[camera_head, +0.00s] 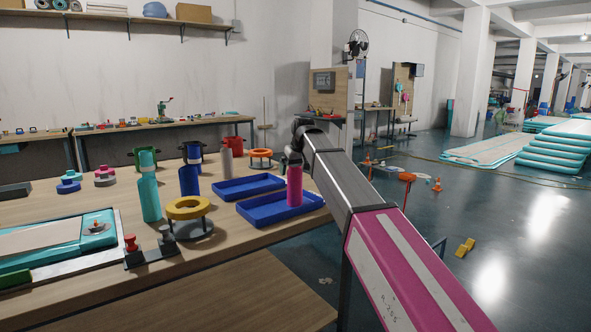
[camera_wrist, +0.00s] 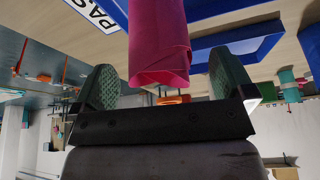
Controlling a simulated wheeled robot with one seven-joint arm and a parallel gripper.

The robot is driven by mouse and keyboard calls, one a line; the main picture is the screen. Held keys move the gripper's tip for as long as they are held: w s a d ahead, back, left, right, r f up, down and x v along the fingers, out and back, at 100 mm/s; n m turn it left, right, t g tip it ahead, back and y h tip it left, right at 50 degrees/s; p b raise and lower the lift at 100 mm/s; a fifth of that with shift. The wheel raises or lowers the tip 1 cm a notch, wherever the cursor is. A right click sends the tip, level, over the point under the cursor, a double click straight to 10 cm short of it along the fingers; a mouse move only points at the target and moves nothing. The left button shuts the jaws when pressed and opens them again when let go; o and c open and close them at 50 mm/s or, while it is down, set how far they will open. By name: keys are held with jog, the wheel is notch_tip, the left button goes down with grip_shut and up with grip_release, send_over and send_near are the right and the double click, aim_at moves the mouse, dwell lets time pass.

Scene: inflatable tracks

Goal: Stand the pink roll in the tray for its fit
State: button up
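The pink roll (camera_head: 295,186) looks upright at the right end of the nearer blue tray (camera_head: 254,221) in the head view. Its base seems to be inside the tray's rim, though the contact is not clear. In the wrist view the pink roll (camera_wrist: 158,40) hangs into the picture from the top. Its near end lies between the two green-padded fingers of my gripper (camera_wrist: 160,68). The fingers are spread, with a gap showing on each side of the roll. In the head view my gripper (camera_head: 293,156) is just above the roll, partly hidden by my arm.
A second blue tray (camera_head: 247,187) lies behind the first. A yellow ring on a grey base (camera_head: 188,208), a teal bottle (camera_head: 149,190) and a blue bottle (camera_head: 190,174) stand to the left. The table's right edge is close to the nearer tray.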

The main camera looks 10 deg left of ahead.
jog(key=v, duration=1.2)
